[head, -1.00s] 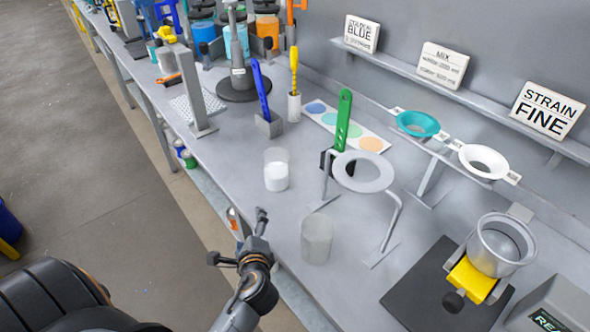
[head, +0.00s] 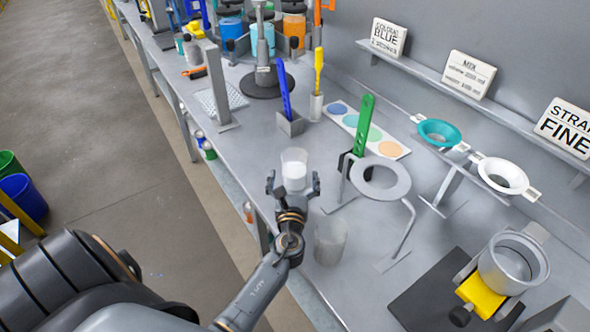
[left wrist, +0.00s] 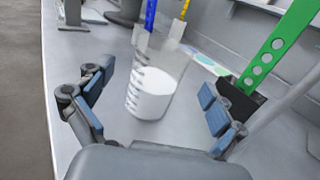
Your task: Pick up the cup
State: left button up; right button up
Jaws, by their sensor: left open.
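A clear cup with white contents (head: 294,171) stands upright on the bench. It also shows in the left wrist view (left wrist: 152,92), with dark graduation marks on its side. My left gripper (head: 293,184) is open, with its fingers on either side of the near part of the cup in the head view. In the left wrist view (left wrist: 155,100) the fingers are wide apart, with the cup between and a little beyond them, and no contact shows. A second clear cup (head: 330,242), seemingly empty, stands to the right of my left arm. My right gripper is not in view.
A ring stand (head: 380,181) and a green perforated scraper (head: 362,125) in a dark holder are close on the right. A blue tool (head: 285,90) stands in a block behind the cup. Teal (head: 439,133) and white (head: 503,175) strainers sit further right.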

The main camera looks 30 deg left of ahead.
aim_at(295, 153)
pick_arm(q)
jog(key=p+x, duration=0.1)
jog(key=x, duration=0.4)
jog(key=shift+w+a+r, duration=0.1)
jog(key=shift+w, duration=0.1)
jog(key=shift+s, duration=0.1)
jog(key=shift+c, duration=1.4)
jog(key=c, duration=1.1)
jog(key=shift+c, duration=0.4)
jog(key=shift+r, duration=0.15)
